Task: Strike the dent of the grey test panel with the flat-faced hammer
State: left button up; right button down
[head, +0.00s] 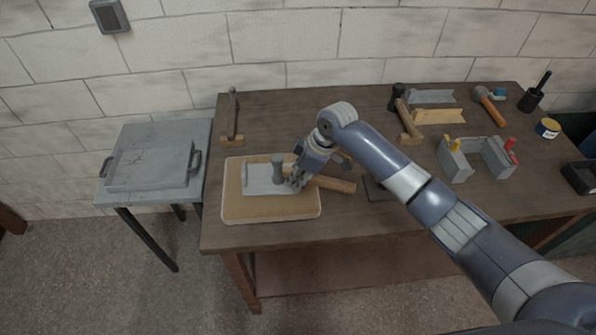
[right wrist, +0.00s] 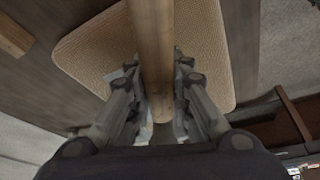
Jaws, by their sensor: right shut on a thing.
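The grey test panel (head: 257,184) lies on a tan padded board (head: 270,212) at the left of the bench. My right gripper (head: 298,180) is over the panel's right part, shut on the wooden handle (head: 335,184) of a hammer. The hammer's grey head (head: 278,169) is at or just above the panel; I cannot tell if it touches. The handle points right. In the right wrist view the handle (right wrist: 153,45) runs between the fingers (right wrist: 160,105), with the tan board (right wrist: 95,50) behind. I cannot make out the dent. My left gripper is not in view.
A hammer (head: 233,105) stands in a wooden block at the back left, another (head: 402,115) right of my arm. Grey clamp blocks (head: 455,163), a third hammer (head: 488,105), a black cup (head: 531,100) and a tin (head: 547,128) are at right. A grey side table (head: 150,135) stands left.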

notch_tip(320, 180, up, 4)
jog(key=p, duration=0.2)
jog(key=shift+w+p, duration=0.15)
jog(key=shift+p, duration=0.25)
jog(key=shift+r, duration=1.85)
